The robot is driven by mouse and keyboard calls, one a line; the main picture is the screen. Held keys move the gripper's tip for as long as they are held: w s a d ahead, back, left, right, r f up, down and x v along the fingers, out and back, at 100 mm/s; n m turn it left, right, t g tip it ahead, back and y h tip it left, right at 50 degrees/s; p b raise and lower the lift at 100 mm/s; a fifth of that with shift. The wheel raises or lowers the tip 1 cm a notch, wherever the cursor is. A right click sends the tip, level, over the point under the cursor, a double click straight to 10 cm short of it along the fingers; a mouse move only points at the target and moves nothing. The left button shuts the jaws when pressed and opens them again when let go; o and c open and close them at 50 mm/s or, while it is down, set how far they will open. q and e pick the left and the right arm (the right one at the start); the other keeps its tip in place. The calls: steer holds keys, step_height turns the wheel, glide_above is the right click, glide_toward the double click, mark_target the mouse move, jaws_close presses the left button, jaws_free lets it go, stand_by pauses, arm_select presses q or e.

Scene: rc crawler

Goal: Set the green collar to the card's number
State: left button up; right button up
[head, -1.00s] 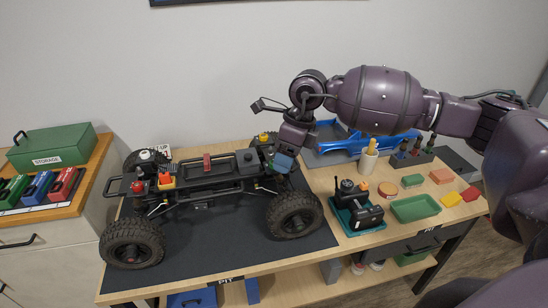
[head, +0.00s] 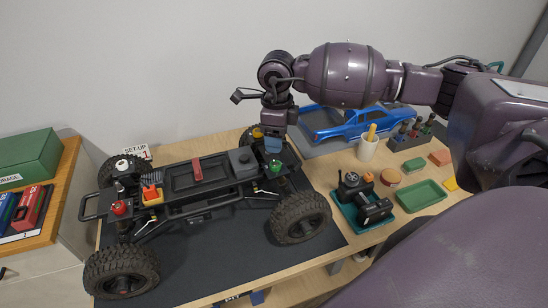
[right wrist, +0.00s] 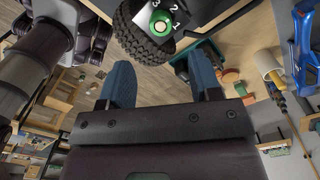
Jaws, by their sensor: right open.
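The green collar (head: 275,165) sits on top of a shock at the right end of the black crawler chassis (head: 217,172). In the right wrist view the green collar (right wrist: 161,22) shows beside a black plate with white numbers 1, 2 and 3; I cannot tell which one it is set to. The set-up card (head: 137,153) stands behind the chassis and reads 1. My right gripper (head: 273,146) is just above and behind the collar. In the right wrist view its blue fingers (right wrist: 160,70) are apart and empty, with the collar beyond their tips. My left gripper is out of view.
Red (head: 119,208) and yellow (head: 257,133) collars sit on other chassis corners. A blue truck body (head: 350,125) lies behind. A teal tray (head: 345,215) with black parts, a green tray (head: 422,196) and a cup (head: 367,149) stand at the right. The dark mat's front is clear.

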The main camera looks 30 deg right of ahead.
mark_target(276, 164)
step_height(276, 164, down, 8)
steer(key=shift+f+p, duration=0.1)
steer(key=shift+p, duration=0.35)
steer(key=c, duration=0.9)
